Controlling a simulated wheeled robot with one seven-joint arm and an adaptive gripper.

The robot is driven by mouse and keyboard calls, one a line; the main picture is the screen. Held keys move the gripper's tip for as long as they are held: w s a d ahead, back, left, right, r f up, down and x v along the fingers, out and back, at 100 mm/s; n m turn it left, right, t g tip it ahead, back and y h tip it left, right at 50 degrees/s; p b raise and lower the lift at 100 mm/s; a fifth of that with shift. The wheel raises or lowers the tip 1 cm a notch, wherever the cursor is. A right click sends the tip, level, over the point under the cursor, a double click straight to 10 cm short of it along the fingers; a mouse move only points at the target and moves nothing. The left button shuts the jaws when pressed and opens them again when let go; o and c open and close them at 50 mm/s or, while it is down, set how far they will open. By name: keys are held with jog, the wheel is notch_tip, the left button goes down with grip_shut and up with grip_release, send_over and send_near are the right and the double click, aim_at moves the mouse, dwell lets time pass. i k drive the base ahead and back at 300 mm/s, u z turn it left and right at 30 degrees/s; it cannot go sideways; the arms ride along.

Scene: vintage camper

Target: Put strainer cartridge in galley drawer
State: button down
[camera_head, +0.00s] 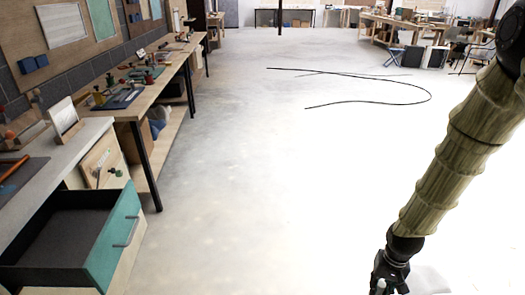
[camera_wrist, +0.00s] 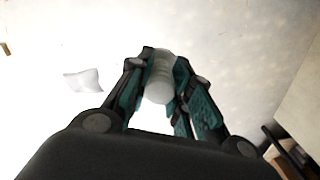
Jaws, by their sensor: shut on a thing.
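My gripper (camera_wrist: 161,85) is shut on a pale, ribbed, cylindrical strainer cartridge (camera_wrist: 160,78), seen between the teal-padded fingers in the wrist view. In the head view only the upper part of my gripper (camera_head: 385,285) shows at the bottom right edge, and the cartridge is out of sight there. The galley drawer (camera_head: 128,225) stands pulled open at the lower left, with a teal front, a bar handle and a dark inside that looks empty where visible. My gripper is well to the right of the drawer, over the floor.
A light counter (camera_head: 60,165) runs above the drawer. A long wooden workbench (camera_head: 145,100) with tools lies behind it on the left. A black cable (camera_head: 400,88) lies on the floor. The floor between drawer and arm is clear. A white object (camera_wrist: 84,81) lies on the floor.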

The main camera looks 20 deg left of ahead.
aim_at(67, 242)
jog(key=z, duration=0.25)
jog(key=k, duration=1.1)
jog(key=u, duration=2.15)
jog(key=i, duration=0.5)
